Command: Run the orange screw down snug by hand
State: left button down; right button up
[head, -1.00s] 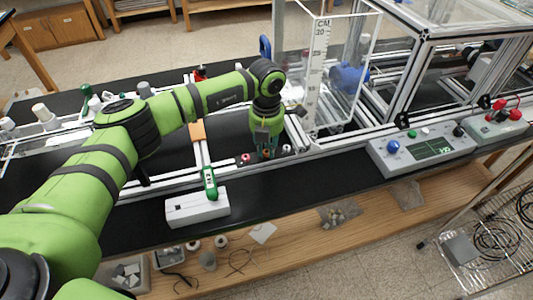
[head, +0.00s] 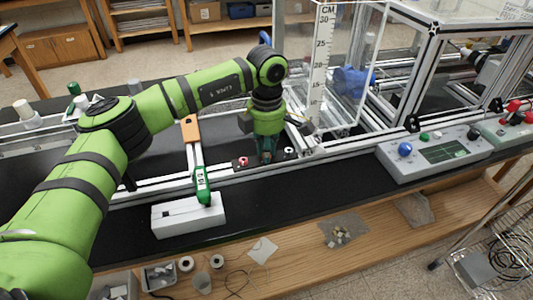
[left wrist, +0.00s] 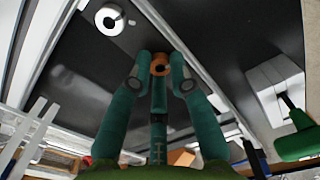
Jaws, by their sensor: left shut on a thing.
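My left gripper (head: 267,154) points down at the aluminium rail of the frame (head: 225,170), at its near side. In the left wrist view the gripper (left wrist: 160,72) has its teal fingers closed around the orange screw (left wrist: 160,63). The screw's round orange head with a dark centre shows between the fingertips. In the head view the fingers hide this screw, and how far it sits in the rail cannot be told. My right gripper is in neither view.
A green-handled tool (head: 202,185) stands in a white block (head: 188,215). A clear upright ruled panel (head: 318,70) and a grey control box (head: 433,153) are to the right.

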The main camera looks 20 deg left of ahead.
pick_arm(q)
jog(key=shift+r+m, duration=0.2)
jog(key=shift+m, duration=0.3)
jog(key=shift+w, duration=0.1)
jog(key=c, duration=1.1)
grip_release()
jog(key=shift+f, duration=0.1)
notch_tip(320, 180, up, 12)
jog(key=shift+r, duration=0.1)
